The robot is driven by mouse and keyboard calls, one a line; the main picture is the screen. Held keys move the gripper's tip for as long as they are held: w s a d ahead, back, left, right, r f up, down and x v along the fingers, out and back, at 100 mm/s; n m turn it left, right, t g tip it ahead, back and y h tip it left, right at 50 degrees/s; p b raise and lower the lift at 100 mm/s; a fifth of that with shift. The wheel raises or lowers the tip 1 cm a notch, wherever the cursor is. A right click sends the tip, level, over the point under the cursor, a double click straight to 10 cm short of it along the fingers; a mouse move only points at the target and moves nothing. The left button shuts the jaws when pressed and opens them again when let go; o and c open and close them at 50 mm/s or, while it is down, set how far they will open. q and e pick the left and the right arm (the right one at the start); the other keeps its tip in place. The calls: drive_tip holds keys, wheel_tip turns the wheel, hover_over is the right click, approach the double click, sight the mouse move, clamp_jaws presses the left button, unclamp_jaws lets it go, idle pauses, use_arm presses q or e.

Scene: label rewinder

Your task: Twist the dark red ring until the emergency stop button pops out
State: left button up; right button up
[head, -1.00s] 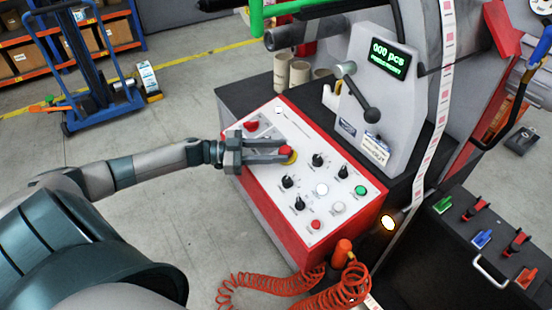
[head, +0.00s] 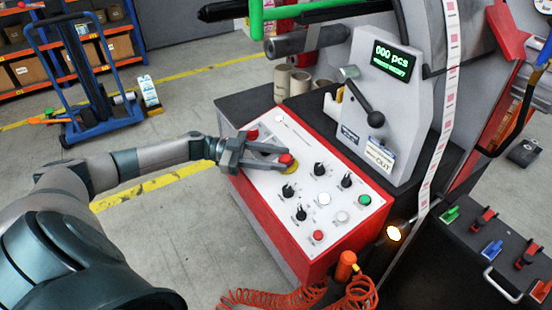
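The emergency stop button shows as a red head, the dark red ring (head: 286,158), over a yellow collar (head: 291,169) on the left part of the white control panel (head: 330,183). My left gripper (head: 284,159) reaches in from the left, low over the panel. Its two grey fingers lie on either side of the red head, which sits between the fingertips. The fingers appear to touch it, though they partly hide it. I cannot tell from this angle how far the button stands out. My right gripper is not in view.
Black knobs (head: 319,169), a green button (head: 364,200) and a lower red button (head: 318,236) stand close by on the panel. Another red control (head: 252,134) sits just beyond the gripper. A black lever (head: 362,104) rises behind. Open floor lies left of the console.

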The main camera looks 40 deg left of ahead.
sight(261, 157)
use_arm(q)
drive_tip(key=o, duration=0.4)
drive_tip(key=shift+c, duration=0.2)
drive_tip(key=shift+s+a, duration=0.2)
drive_tip(key=shift+a, duration=0.2)
drive_tip(key=shift+s+a+f+b, duration=0.1)
drive_tip(key=shift+s+a+b, duration=0.05)
drive_tip(key=shift+a+b, duration=0.2)
drive_tip(key=v, duration=0.2)
drive_tip(key=shift+s+a+b, duration=0.1)
drive_tip(key=shift+a+b, duration=0.15)
drive_tip(key=shift+b, duration=0.1)
drive_tip(key=b+v, duration=0.3)
drive_tip(key=v, duration=1)
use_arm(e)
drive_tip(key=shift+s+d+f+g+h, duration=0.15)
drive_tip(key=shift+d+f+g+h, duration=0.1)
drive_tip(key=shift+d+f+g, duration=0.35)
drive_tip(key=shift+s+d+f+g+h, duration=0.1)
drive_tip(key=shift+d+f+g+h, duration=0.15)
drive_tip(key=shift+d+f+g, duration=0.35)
use_arm(q)
drive_tip(key=shift+s, duration=0.1)
